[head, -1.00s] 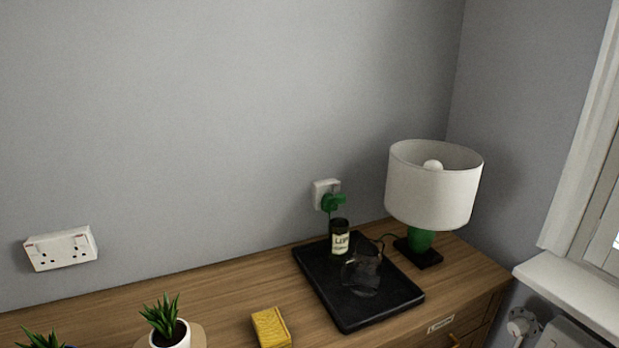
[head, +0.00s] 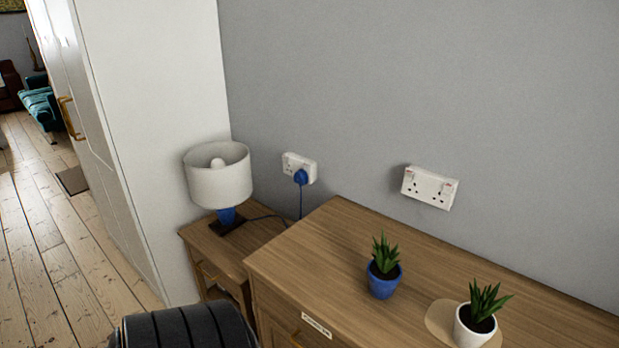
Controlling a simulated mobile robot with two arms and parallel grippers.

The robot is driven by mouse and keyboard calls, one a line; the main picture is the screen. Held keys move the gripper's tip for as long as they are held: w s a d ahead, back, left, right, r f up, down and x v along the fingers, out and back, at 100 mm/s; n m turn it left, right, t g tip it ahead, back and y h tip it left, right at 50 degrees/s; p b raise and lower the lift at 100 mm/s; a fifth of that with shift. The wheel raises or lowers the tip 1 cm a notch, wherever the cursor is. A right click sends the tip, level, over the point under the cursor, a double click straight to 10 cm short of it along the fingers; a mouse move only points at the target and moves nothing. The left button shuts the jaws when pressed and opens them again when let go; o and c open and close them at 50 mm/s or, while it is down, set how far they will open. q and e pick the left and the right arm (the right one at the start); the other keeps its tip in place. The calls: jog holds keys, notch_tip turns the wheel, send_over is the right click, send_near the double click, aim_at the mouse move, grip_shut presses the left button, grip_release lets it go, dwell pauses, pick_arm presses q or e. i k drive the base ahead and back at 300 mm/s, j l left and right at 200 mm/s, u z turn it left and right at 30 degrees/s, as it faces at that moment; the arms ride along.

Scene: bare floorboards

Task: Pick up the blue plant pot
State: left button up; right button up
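The blue plant pot (head: 384,280) stands upright on the wooden dresser top, near its left end. It holds dark soil and a spiky green plant (head: 384,252). Its whole near side shows and nothing covers it. Neither of my grippers shows in the head view.
A white plant pot (head: 474,328) on a pale round mat (head: 441,318) stands to the right. A lower cabinet on the left bears a lamp with a blue base (head: 219,176). A white wardrobe (head: 150,130) stands beyond. Floorboards (head: 50,250) are open at far left.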

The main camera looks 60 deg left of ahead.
aim_at(384, 273)
jog(key=u, duration=1.35)
jog(key=l, duration=0.6)
